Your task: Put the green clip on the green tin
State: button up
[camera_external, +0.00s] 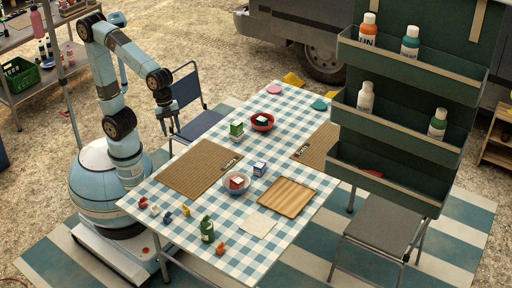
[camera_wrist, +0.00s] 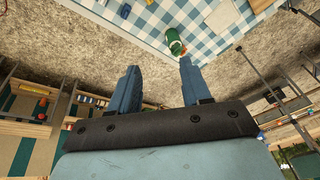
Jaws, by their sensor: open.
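A green tin (camera_external: 207,230) stands near the front edge of the checked table. It also shows in the wrist view (camera_wrist: 174,40), with a small orange piece beside it. A small green part shows at the tin's top, but I cannot tell whether it is a clip. I cannot make out a separate green clip. My gripper (camera_external: 168,122) is open and empty, raised beyond the table's left side, well away from the tin. Its spread fingers show in the wrist view (camera_wrist: 158,68).
Woven mats (camera_external: 199,168), a bowl holding a box (camera_external: 236,192), a wooden board (camera_external: 286,197) and a pale cloth (camera_external: 258,224) occupy the table. A blue folding chair (camera_external: 205,118) stands behind my gripper. A bottle rack (camera_external: 405,130) rises at the right.

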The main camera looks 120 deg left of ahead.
jog(key=s+a+n+t, duration=0.1)
jog(key=s+n, duration=0.3)
jog(key=s, duration=0.5)
jog(key=s+a+r+n+t+y, duration=0.1)
jog(key=s+a+n, duration=0.2)
jog(key=s, duration=0.6)
jog(key=shift+s+r+n, duration=0.15)
jog(key=shift+r+n, duration=0.05)
jog(key=shift+n, duration=0.3)
